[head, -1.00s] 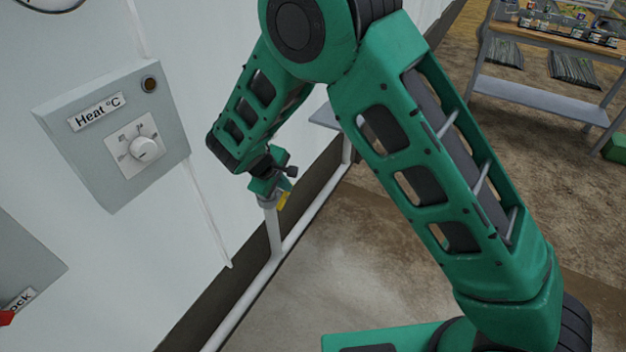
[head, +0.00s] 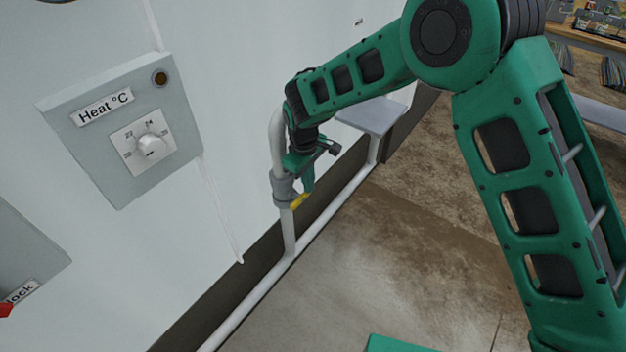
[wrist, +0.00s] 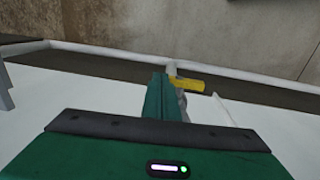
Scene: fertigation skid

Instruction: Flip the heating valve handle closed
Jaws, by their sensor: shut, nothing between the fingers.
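The heating valve has a yellow handle (head: 300,200) on a grey valve body (head: 285,190) in a vertical white pipe near the wall. In the wrist view the yellow handle (wrist: 187,84) points to the right from the pipe, just beyond my fingers. My gripper (head: 307,184) is shut and empty, beside the valve just above the yellow handle in the head view. In the wrist view my gripper (wrist: 165,98) hides part of the valve. I cannot tell whether the fingers touch the handle.
A heat control box (head: 130,130) with a dial is on the white wall to the left. A low white pipe (head: 262,283) runs along the wall's foot. A grey shelf (head: 372,117) juts out behind the valve. The floor to the right of the pipe is clear.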

